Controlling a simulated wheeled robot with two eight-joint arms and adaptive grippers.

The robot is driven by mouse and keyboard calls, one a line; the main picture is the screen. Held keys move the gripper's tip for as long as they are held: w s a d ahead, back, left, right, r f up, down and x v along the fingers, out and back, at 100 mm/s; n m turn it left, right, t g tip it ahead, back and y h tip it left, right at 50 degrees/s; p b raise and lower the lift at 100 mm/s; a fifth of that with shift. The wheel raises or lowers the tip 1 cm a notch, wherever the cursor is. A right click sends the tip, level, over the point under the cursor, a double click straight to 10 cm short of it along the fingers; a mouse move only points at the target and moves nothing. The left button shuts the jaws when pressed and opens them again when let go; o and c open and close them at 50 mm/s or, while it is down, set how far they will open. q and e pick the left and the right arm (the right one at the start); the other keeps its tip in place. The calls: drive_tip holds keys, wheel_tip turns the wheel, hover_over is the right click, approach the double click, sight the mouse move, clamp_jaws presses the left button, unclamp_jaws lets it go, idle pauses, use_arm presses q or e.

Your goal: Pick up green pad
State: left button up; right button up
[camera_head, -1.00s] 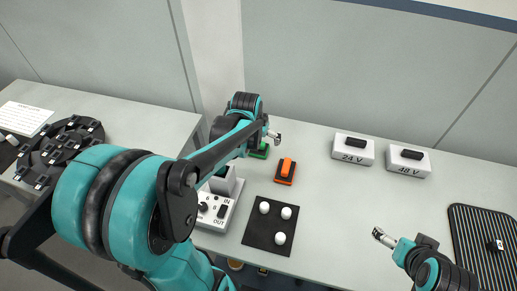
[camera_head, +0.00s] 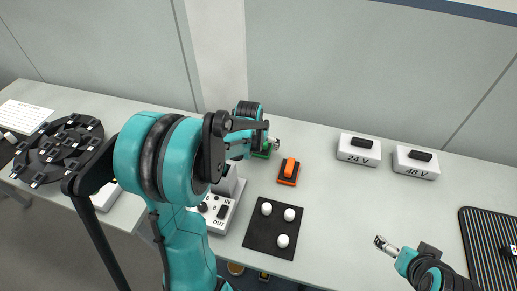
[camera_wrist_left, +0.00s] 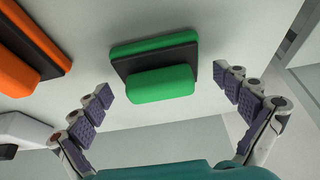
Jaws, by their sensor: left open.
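The green pad (camera_wrist_left: 155,72) fills the upper middle of the left wrist view. It has a green base, a black layer and a raised green block on top. My left gripper (camera_wrist_left: 169,86) is open, with one finger on each side of the raised block and clear gaps to it. In the head view the green pad (camera_head: 262,153) is mostly hidden under my left gripper (camera_head: 272,143). My right gripper (camera_head: 384,245) is over the right front of the table, away from the pad, and its jaws are too small to judge.
An orange pad (camera_head: 288,171) sits close to the right of the green one. A black mat (camera_head: 262,241) with white knobs and an IN/OUT box (camera_head: 217,211) lie nearer. White 24 V (camera_head: 359,150) and 48 V (camera_head: 415,162) boxes stand at the back right. The table's middle right is clear.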

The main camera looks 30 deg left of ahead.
use_arm(q)
drive_tip(key=shift+s, duration=0.1)
drive_tip(key=c, duration=1.4)
drive_tip(key=shift+o, duration=0.2)
